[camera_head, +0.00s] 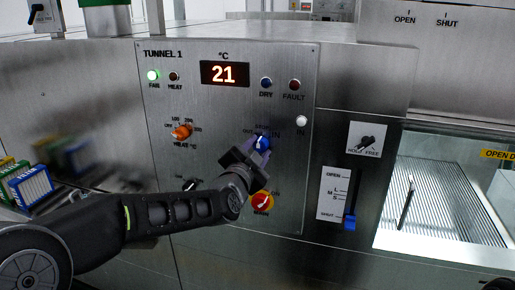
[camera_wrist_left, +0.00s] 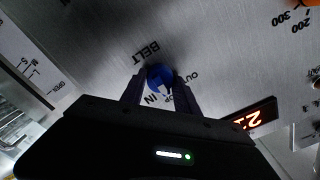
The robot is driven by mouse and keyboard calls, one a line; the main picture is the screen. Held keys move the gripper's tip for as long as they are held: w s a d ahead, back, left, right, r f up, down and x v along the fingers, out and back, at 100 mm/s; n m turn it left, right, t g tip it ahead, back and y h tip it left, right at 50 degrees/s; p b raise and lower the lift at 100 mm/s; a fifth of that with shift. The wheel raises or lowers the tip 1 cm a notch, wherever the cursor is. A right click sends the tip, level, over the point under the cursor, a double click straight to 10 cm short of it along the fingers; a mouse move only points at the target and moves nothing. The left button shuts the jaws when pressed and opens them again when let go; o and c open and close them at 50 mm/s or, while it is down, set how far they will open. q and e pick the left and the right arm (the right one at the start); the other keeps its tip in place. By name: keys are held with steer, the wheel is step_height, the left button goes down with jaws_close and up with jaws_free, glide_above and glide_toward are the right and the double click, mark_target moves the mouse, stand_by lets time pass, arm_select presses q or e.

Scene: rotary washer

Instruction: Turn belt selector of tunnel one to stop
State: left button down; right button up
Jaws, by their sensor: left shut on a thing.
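The tunnel one panel (camera_head: 228,110) is a steel plate with lamps, a display reading 21 and several knobs. The belt selector is a blue knob (camera_head: 262,143) right of the panel's middle; it also shows in the left wrist view (camera_wrist_left: 158,74), with the labels BELT, IN and OUT around it. My left gripper (camera_head: 254,152) is shut on this knob, one finger on each side. The knob's white mark shows between the fingers in the wrist view, on the side towards the gripper; the label there is partly hidden, so its exact setting is unclear. My right gripper is not in view.
An orange heat knob (camera_head: 181,131) sits left of the selector. A black knob (camera_head: 190,184) and a red main switch on yellow (camera_head: 262,202) are below, close to my left arm. A blue-handled slider (camera_head: 350,222) is to the right. Bottle racks (camera_head: 30,186) stand at left.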

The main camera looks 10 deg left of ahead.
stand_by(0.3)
arm_select(q)
steer(key=c, duration=0.9)
jaws_free()
steer(key=shift+s, duration=0.1)
steer(key=s+b, duration=0.1)
steer(key=s, duration=0.6)
steer(key=shift+s+a+b, duration=0.25)
steer(key=shift+s+b, duration=0.05)
steer(key=shift+b, duration=0.05)
